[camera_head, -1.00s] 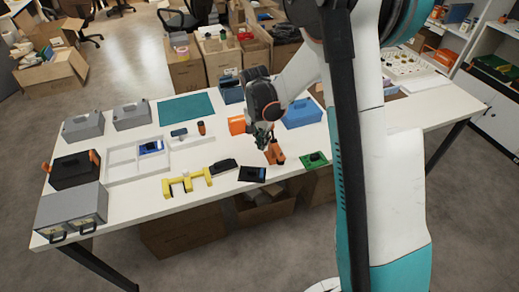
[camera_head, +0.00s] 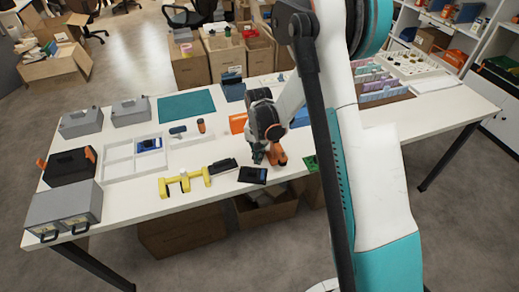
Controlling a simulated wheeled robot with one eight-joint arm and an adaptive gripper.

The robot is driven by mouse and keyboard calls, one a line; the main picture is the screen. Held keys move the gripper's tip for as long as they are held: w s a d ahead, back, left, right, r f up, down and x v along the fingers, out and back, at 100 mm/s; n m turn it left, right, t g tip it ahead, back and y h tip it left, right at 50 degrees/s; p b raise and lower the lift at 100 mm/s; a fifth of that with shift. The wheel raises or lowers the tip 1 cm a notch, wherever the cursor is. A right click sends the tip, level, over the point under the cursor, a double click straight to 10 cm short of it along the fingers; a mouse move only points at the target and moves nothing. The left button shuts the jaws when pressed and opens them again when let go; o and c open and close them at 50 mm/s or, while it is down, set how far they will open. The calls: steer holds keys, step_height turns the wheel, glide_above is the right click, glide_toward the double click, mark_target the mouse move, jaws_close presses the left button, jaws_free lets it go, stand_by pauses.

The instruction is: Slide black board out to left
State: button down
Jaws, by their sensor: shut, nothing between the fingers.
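The black board (camera_head: 252,175) lies near the table's front edge, right of the yellow frame (camera_head: 186,183). A second dark piece (camera_head: 222,166) lies left of it, at the frame's right end. My gripper (camera_head: 259,159) is low over the table, just behind the black board. Its fingers look shut and empty, though small and partly hidden; I cannot tell whether they touch the board. An orange piece (camera_head: 279,157) stands right of the gripper, close to it.
A white divided tray (camera_head: 120,168) holds a blue board (camera_head: 149,145). A green board (camera_head: 311,163) is partly hidden by my arm. Grey cases (camera_head: 80,123) and a black case (camera_head: 68,167) stand at the left.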

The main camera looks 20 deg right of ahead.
mark_target(253, 173)
steer(key=shift+s+a+r+b, duration=0.15)
steer(key=shift+s+a, duration=0.3)
steer(key=shift+s, duration=0.25)
steer(key=shift+s+a+r+b, duration=0.15)
steer(key=shift+s+a, duration=0.25)
steer(key=shift+s, duration=0.25)
steer(key=shift+f, duration=0.1)
steer(key=shift+s+a, duration=0.8)
steer(key=shift+s, duration=0.35)
